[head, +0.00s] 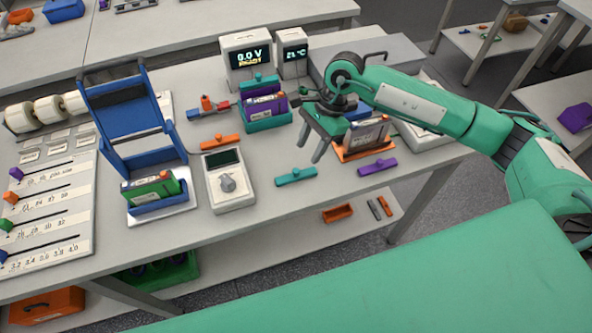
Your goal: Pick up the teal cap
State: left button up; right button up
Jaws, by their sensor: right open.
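The teal cap (296,176), a short bar with a small raised knob, lies on the table near its front edge, between the handheld meter and the purple cap. My right gripper (312,148) reaches in from the right. Its fingers point down and are apart with nothing between them. They are above and slightly right of the teal cap in the picture and do not touch it. My left gripper is not in view.
The purple cap (378,167) and orange cap (220,142) lie on the table (270,205). A meter (230,183) is left of the teal cap. A teal holder (268,123) with purple cells stands behind.

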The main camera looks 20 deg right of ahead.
aim_at(297, 170)
jog(key=shift+x, duration=1.05)
jog(key=shift+s+a+f+p, duration=0.1)
jog(key=shift+a+f+p, duration=0.25)
jog(key=shift+p, duration=0.15)
jog(key=p+x, duration=0.2)
jog(key=x, duration=0.2)
jog(key=shift+a, duration=0.2)
jog(key=shift+f, duration=0.2)
grip_shut()
